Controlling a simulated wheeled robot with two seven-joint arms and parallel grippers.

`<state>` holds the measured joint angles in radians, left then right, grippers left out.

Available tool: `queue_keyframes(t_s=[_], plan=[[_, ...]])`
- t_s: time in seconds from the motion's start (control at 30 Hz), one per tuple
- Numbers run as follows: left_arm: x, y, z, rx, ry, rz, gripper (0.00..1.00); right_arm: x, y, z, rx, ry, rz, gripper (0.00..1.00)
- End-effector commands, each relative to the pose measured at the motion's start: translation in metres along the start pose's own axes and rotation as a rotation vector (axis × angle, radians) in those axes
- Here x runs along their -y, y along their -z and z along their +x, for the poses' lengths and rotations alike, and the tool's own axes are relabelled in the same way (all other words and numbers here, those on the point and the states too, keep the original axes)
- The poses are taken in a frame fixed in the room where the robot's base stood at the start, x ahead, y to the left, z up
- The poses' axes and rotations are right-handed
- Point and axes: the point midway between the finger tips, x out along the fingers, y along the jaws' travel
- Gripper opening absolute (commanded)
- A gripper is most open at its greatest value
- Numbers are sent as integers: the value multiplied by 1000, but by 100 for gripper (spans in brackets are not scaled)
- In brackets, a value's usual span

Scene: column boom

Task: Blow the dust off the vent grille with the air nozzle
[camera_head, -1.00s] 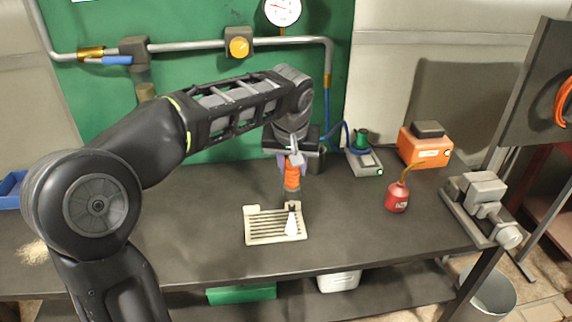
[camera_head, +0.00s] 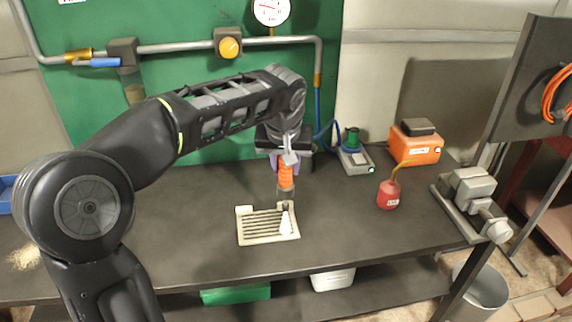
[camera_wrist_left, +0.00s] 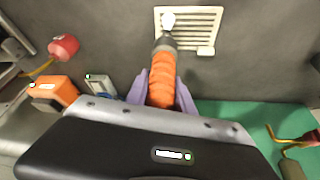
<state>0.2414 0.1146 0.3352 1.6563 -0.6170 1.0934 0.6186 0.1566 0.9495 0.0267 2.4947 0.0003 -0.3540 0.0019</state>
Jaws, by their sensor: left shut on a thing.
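My left gripper (camera_head: 286,168) is shut on the orange grip of the air nozzle (camera_head: 286,180) and holds it tip-down. The vent grille (camera_head: 262,238) is a cream slatted plate lying flat on the dark bench. The nozzle's dark lower end is over the grille's back right part, and a white cone shape (camera_head: 286,224) shows below it over the slats. In the left wrist view the purple fingers close on the orange grip (camera_wrist_left: 162,88), with the grille (camera_wrist_left: 200,28) just beyond. No dust can be made out on the slats. My right gripper is not in view.
A red oil can (camera_head: 388,195), an orange box (camera_head: 415,146), a small grey device with a green top (camera_head: 354,160) and a grey vise (camera_head: 468,195) stand to the right. A blue hose (camera_head: 325,130) runs behind my gripper. The bench front is clear.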

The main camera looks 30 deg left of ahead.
Motion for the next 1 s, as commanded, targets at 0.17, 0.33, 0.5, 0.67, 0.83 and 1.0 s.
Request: queue_keyframes(t_s=[0.17, 0.33, 0.5, 0.67, 0.83, 1.0], plan=[[0, 2, 0, -1, 0, 0, 0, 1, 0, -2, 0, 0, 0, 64], [2, 10, 2, 0, 0, -1, 0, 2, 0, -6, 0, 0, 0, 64], [5, 18, 6, 0, 0, 0, 0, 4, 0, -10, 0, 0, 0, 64], [7, 26, 9, 0, 0, 0, 0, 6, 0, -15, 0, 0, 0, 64], [9, 33, 12, -1, -1, -1, 0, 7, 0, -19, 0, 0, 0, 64], [10, 34, 14, -1, 0, 0, 0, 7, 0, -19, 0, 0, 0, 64]])
